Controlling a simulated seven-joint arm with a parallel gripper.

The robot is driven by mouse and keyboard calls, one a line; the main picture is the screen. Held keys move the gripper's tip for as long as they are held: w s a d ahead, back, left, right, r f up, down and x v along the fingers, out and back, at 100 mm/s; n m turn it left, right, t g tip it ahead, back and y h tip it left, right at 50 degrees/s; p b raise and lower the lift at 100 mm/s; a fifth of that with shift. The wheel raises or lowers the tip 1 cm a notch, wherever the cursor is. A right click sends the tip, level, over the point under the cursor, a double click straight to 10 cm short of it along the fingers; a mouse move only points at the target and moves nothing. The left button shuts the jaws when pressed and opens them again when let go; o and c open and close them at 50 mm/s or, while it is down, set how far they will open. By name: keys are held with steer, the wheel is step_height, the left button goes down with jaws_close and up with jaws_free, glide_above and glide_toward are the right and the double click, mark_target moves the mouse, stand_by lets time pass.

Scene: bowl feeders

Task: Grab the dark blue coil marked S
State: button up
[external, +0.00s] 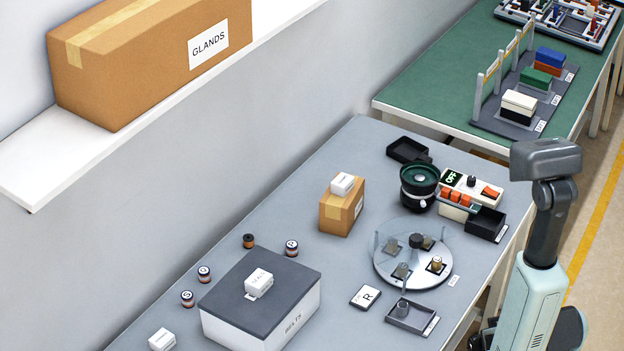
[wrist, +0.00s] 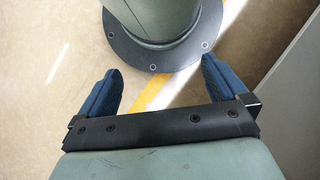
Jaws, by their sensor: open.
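Several small coils stand on the grey table, at the left in the external view. One is dark with an orange-brown band (external: 249,241). Three look dark with pale tops: one behind the BELTS box (external: 292,248), one left of the box (external: 204,274) and one nearer the front (external: 187,298). Their letters are too small to read, so I cannot tell which is marked S. My gripper (wrist: 163,88) is open and empty in the wrist view, pointing at the floor and my own base, away from the coils. I cannot make out its fingers in the external view.
The lidded BELTS box (external: 305,298) stands beside the coils with a small white box (external: 259,283) on top. A cardboard box (external: 330,214), a round turntable (external: 385,270) and a bowl feeder (external: 419,178) stand further right. A shelf (external: 150,120) overhangs at upper left.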

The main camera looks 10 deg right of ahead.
steer(key=shift+s, duration=0.2)
steer(key=c, duration=0.6)
steer(key=shift+c, duration=0.2)
